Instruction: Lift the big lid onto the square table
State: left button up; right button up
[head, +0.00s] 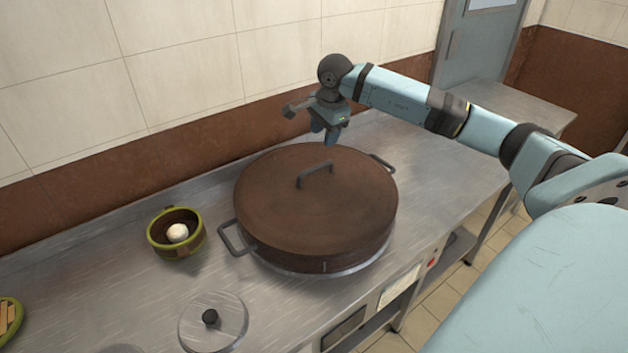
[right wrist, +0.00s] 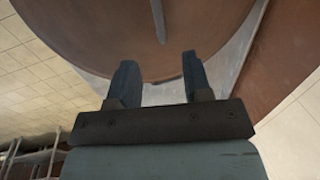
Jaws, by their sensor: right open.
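The big lid (head: 280,200) is round, flat and brown, and it lies on the wide stockpot (head: 310,262) on the steel counter. A dark bar handle (head: 315,174) stands up at its middle. My right gripper (head: 332,138) is above the far edge of the lid, pointing down, open and empty. In the right wrist view its two fingers (right wrist: 158,85) are apart over the rim of the lid (right wrist: 95,35), and the handle (right wrist: 158,18) shows beyond the fingertips at the top. My left gripper is out of view. A steel table (head: 515,97) stands beyond the counter's right end; I cannot tell if it is the square table.
A small green-rimmed pot (head: 188,250) with a white ball (head: 177,233) stands left of the stockpot. A small round lid (head: 213,325) with a black knob lies at the front. The tiled wall (head: 180,60) runs behind. The counter right of the stockpot is clear.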

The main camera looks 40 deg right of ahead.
aim_at(319, 165)
jog(key=f, duration=0.3)
jog(key=w+f, duration=0.1)
jog(key=f, duration=0.3)
jog(key=w+f, duration=0.1)
jog(key=f, duration=0.3)
jog(key=shift+d, duration=0.1)
jog(key=shift+r, duration=0.15)
grip_shut()
dwell(1.0)
